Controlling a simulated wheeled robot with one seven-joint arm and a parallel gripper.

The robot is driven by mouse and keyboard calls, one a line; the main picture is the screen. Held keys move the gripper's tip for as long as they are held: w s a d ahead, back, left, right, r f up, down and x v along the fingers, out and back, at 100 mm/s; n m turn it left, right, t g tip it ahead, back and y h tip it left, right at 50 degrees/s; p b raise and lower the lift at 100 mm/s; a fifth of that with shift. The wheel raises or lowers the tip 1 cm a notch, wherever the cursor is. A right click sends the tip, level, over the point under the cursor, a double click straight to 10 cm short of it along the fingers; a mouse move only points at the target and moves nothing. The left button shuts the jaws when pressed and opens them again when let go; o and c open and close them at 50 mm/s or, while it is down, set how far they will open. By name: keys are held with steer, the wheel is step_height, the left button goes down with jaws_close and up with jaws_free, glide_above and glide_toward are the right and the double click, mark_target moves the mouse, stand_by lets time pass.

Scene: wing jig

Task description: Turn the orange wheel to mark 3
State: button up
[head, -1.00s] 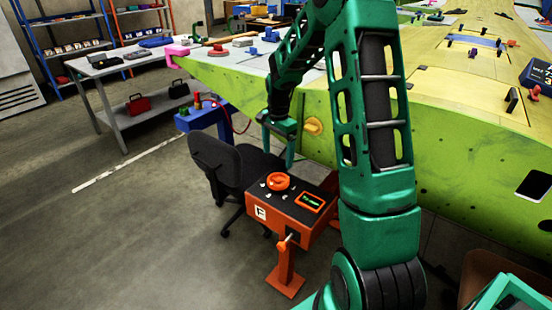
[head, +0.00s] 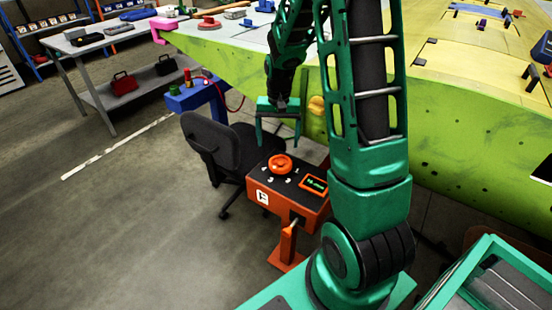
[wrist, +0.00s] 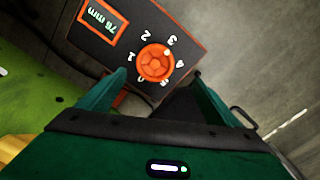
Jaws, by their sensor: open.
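The orange wheel (head: 280,165) sits on the dark top of an orange control box (head: 292,206). In the wrist view the wheel (wrist: 155,63) is ringed by white number marks, with mark 3 (wrist: 171,40) at its upper right. A small pale spot shows on the wheel's rim towards mark 3, too small to read surely. My gripper (head: 278,144) is open and empty, pointing down above and behind the wheel. In the wrist view its two fingers (wrist: 160,75) are wide apart, with the wheel appearing between and beyond them, untouched.
An orange-framed display (wrist: 102,20) on the box appears to read 78 mm, upside down in the wrist view. A black chair (head: 218,150) stands left of the box. The green wing panel (head: 450,140) lies behind. Open floor (head: 130,230) is at the left.

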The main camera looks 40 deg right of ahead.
mark_target(281, 162)
steer(key=f, duration=0.6)
steer(key=d+f, duration=0.1)
steer(key=f, duration=0.2)
steer(key=shift+s+f, duration=0.3)
steer(key=shift+f, duration=0.1)
steer(key=c, duration=1.1)
